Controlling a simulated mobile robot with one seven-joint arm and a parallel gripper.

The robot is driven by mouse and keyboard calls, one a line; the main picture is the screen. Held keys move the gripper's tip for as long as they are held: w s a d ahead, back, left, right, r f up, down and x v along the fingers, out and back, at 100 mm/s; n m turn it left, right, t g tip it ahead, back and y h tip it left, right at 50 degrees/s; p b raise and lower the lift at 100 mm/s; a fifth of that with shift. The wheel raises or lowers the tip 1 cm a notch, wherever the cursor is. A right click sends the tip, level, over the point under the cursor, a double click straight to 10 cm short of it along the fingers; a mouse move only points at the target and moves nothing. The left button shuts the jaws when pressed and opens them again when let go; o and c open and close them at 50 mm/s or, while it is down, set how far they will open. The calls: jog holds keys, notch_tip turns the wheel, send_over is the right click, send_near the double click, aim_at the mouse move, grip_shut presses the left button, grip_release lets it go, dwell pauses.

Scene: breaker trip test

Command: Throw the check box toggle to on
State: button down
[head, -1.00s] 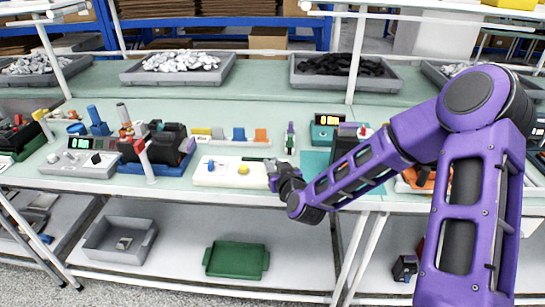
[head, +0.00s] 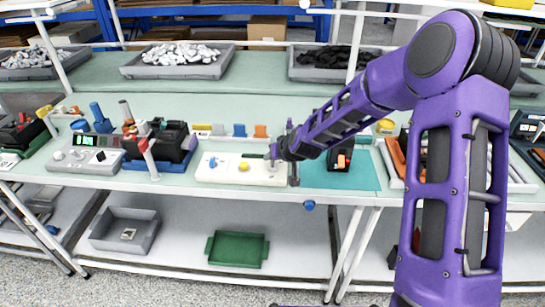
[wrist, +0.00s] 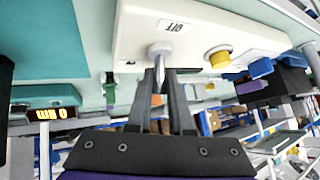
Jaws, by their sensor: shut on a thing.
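The check box is a white box (head: 225,175) near the table's front edge. A metal toggle (wrist: 159,50) stands beside that label. My gripper (wrist: 160,75) is shut on the toggle's lever, with a dark finger on each side of it. In the head view my gripper (head: 274,154) is at the box's right end and largely hides the toggle. A yellow button (head: 244,167) and a blue lever (head: 212,162) are farther left on the box.
A grey box with a green display (head: 84,141) and a dark device on a blue base (head: 160,145) stand to the left. Small coloured blocks (head: 239,130) stand behind the box. A teal mat (head: 318,178) lies to the right.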

dwell(0.4)
jog(key=c, duration=0.8)
grip_release()
jog(key=shift+c, duration=0.2)
jog(key=v, duration=1.7)
jog(key=shift+r+p, duration=0.2)
jog(key=shift+p, duration=0.15)
jog(key=shift+d, duration=0.1)
jog(key=shift+w, duration=0.1)
